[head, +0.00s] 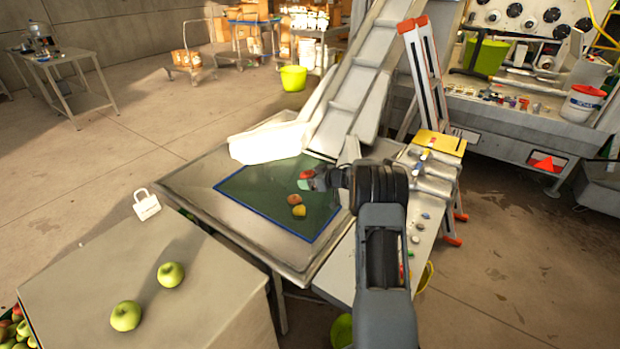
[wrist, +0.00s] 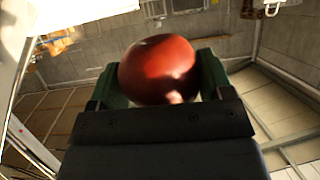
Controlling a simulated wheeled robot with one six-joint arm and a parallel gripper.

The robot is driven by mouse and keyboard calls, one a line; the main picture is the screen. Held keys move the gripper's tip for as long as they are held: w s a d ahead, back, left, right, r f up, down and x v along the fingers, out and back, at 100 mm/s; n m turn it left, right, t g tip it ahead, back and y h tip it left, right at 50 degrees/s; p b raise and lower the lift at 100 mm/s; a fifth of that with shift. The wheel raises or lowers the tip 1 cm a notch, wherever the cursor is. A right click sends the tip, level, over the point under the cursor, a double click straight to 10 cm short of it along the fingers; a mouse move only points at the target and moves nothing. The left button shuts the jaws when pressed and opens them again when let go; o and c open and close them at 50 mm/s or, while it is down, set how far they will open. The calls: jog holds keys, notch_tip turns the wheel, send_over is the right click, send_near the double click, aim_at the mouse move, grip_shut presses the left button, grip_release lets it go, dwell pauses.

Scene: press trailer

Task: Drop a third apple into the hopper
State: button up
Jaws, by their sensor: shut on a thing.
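My gripper (head: 315,181) is shut on a dark red apple (head: 306,174) above the green mat. In the wrist view the red apple (wrist: 158,70) sits between the green fingers. An orange-red apple (head: 294,198) and a yellow apple (head: 299,211) lie on the green mat (head: 245,190), just below and left of the gripper. The white hopper (head: 268,145) is at the foot of the sloped conveyor, up and left of the gripper in the head view. Its inside is hidden from here.
Two green apples (head: 171,274) (head: 126,316) sit on the near table (head: 215,290). A crate of apples shows partly at the bottom left. The conveyor (head: 350,100) rises behind the hopper. An orange stepladder (head: 425,75) stands right of it.

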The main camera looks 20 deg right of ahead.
jog(key=shift+f+b, duration=2.6)
jog(key=shift+b, duration=0.25)
jog(key=o, duration=1)
jog(key=p+v, duration=0.1)
jog(key=v, duration=1.3)
jog(key=shift+d+f, duration=0.1)
